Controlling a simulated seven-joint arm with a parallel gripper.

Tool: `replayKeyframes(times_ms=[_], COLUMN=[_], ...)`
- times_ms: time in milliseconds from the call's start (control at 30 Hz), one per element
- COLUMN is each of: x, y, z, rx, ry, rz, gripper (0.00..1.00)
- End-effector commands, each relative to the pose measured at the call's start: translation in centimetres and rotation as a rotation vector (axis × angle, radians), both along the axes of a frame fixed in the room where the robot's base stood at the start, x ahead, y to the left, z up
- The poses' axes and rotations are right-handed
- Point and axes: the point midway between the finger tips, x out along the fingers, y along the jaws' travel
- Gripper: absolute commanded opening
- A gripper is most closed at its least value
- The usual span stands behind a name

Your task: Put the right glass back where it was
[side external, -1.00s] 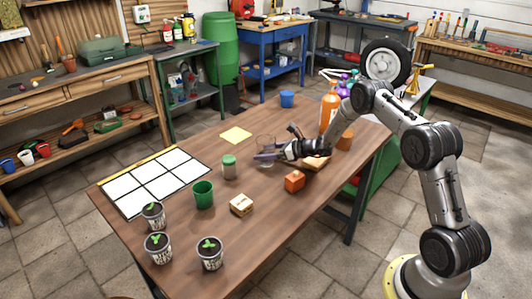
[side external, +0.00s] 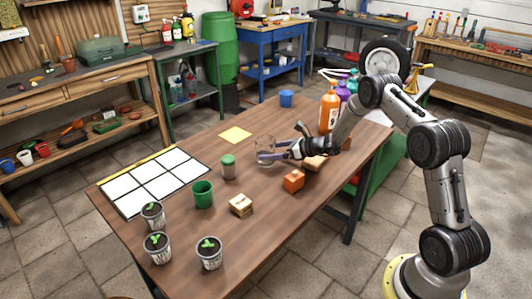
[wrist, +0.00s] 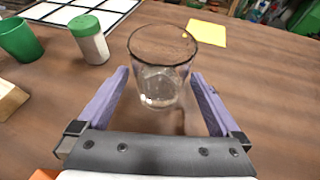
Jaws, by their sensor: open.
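A clear glass (side external: 265,146) stands upright on the wooden table (side external: 228,250), just below the yellow note in the side view. In the wrist view the same glass (wrist: 160,62) stands ahead, between and slightly beyond the fingertips. My gripper (side external: 271,155) is open, its two purple fingers spread apart on either side of the glass's lower part. In the wrist view a gap shows between each finger and the glass, so my gripper (wrist: 160,80) does not appear to hold it. I see no second clear glass.
A green-lidded jar (side external: 229,167), green cup (side external: 203,194), wooden block (side external: 241,204) and orange block (side external: 294,181) stand nearby. A yellow note (side external: 235,134) and white-squared grid (side external: 150,182) lie flat. Bottles (side external: 328,112) stand behind my arm.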

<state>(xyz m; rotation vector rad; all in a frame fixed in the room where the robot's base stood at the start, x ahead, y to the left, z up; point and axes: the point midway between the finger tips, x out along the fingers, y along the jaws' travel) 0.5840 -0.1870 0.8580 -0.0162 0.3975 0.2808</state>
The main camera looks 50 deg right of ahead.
Motion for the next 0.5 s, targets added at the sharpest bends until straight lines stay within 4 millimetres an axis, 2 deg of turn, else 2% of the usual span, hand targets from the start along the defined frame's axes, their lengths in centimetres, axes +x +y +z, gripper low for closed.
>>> replayKeyframes(times_ms=[100, 300, 500], x=[-2.4, -5.8, -7.6], y=[-0.9, -1.8, -2.3], z=[1.1, 2.6, 3.3], rx=[0.0, 0.0, 0.0], ry=[-0.001, -0.001, -0.001], rz=[-0.004, -0.004, -0.001], gripper=[1.0, 1.0, 1.0])
